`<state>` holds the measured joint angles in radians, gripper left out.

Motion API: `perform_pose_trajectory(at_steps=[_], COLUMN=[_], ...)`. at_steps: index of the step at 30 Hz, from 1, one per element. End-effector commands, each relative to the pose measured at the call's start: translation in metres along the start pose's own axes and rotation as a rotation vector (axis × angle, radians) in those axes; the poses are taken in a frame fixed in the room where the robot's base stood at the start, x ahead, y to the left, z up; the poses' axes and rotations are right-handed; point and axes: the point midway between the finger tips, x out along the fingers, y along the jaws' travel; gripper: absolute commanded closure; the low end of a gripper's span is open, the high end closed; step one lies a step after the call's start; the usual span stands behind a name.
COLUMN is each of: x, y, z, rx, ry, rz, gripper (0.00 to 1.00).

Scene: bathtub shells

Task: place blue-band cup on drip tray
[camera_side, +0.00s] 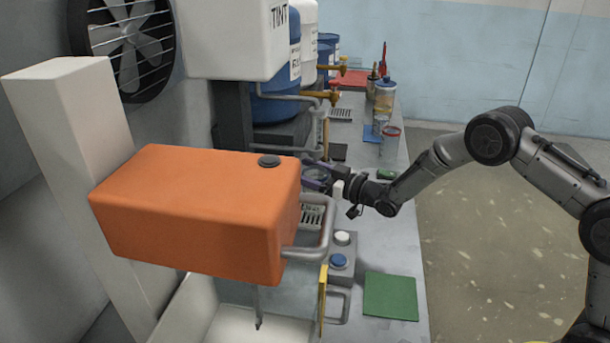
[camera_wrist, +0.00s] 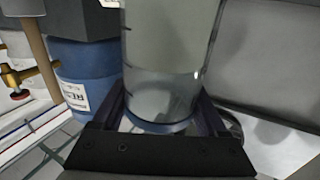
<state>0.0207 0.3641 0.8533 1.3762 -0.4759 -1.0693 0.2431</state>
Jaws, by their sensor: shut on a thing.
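My gripper (camera_side: 318,177) is at the middle of the bench in the side view, beside the orange machine. In the wrist view my gripper (camera_wrist: 163,112) is shut around a clear cup (camera_wrist: 165,80) with a blue band (camera_wrist: 157,125) at its lower end. The cup looks empty and its top runs out of the wrist view. In the side view the cup is mostly hidden among the fingers and pipes. A slotted drip tray (camera_side: 312,216) lies just in front of the gripper, partly behind the machine's bent pipe. Another slotted grate (camera_side: 341,114) lies farther back.
An orange machine (camera_side: 195,215) and its pipe stand close left. A white TINT tank (camera_side: 235,38) hangs above. A button box (camera_side: 341,252) and green mat (camera_side: 390,296) are nearer. A red-rimmed cup (camera_side: 390,143) and blue-lidded jar (camera_side: 385,96) stand farther back.

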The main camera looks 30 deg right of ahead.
Motion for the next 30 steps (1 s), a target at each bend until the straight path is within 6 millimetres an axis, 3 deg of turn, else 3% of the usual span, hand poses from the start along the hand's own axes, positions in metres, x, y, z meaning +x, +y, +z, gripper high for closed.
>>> perform_pose_trajectory(at_steps=[3, 14, 15, 19, 30], x=[0.001, 0.000, 0.000, 0.000, -0.006], y=[0.001, 0.001, 0.001, 0.001, 0.001], z=[0.011, 0.015, 0.017, 0.016, 0.013], rx=[-0.001, -0.002, -0.001, -0.001, -0.001], ry=[0.006, 0.007, 0.004, 0.004, 0.003], rz=[0.000, 0.000, 0.001, 0.001, 0.001], gripper=[1.00, 1.00, 0.22, 0.00, 0.00])
